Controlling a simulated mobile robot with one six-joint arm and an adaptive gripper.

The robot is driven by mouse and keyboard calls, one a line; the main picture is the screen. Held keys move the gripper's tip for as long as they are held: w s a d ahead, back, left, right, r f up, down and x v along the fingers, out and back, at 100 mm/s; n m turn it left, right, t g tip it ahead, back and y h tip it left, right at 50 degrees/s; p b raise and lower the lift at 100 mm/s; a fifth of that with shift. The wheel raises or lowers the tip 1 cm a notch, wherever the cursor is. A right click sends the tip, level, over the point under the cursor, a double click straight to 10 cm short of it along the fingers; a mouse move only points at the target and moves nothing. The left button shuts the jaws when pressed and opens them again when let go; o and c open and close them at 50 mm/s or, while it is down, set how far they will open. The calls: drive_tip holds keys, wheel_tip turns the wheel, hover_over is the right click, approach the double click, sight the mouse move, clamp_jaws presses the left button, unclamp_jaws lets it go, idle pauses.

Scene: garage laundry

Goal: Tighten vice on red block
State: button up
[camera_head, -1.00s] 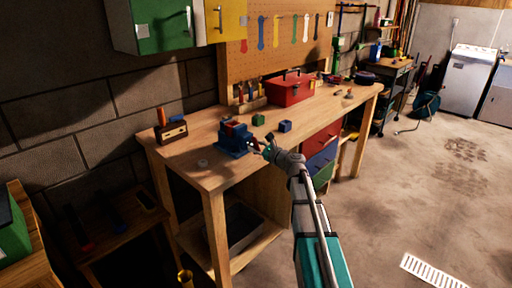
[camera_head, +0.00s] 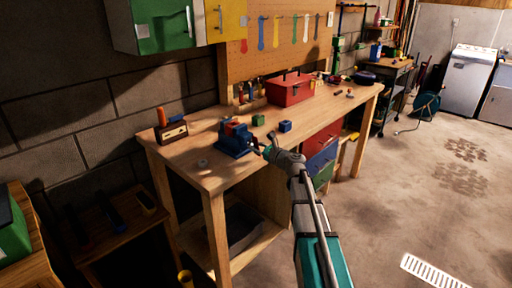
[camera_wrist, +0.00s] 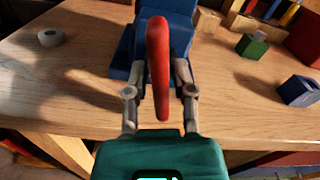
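The blue vice (camera_head: 235,142) stands on the workbench near its front edge, and its body also shows at the top of the wrist view (camera_wrist: 125,65). A red block (camera_head: 231,127) shows at the top of the vice in the head view; the jaw contact is too small to tell. The vice's red handle (camera_wrist: 158,60) stands upright in the middle of the wrist view. My gripper (camera_wrist: 159,72) has one finger on each side of this handle, close against it, and seems shut on it. In the head view my gripper (camera_head: 268,151) is at the vice's right side.
A blue block (camera_head: 285,126) and a green block (camera_head: 258,120) lie right of the vice. A red toolbox (camera_head: 290,90) stands farther back. A small pale ring (camera_head: 203,162) and a wooden holder (camera_head: 171,131) are on the left. The bench top (camera_head: 210,180) in front is mostly clear.

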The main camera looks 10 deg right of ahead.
drive_tip(key=shift+o, duration=1.1)
drive_tip(key=v, duration=1.2)
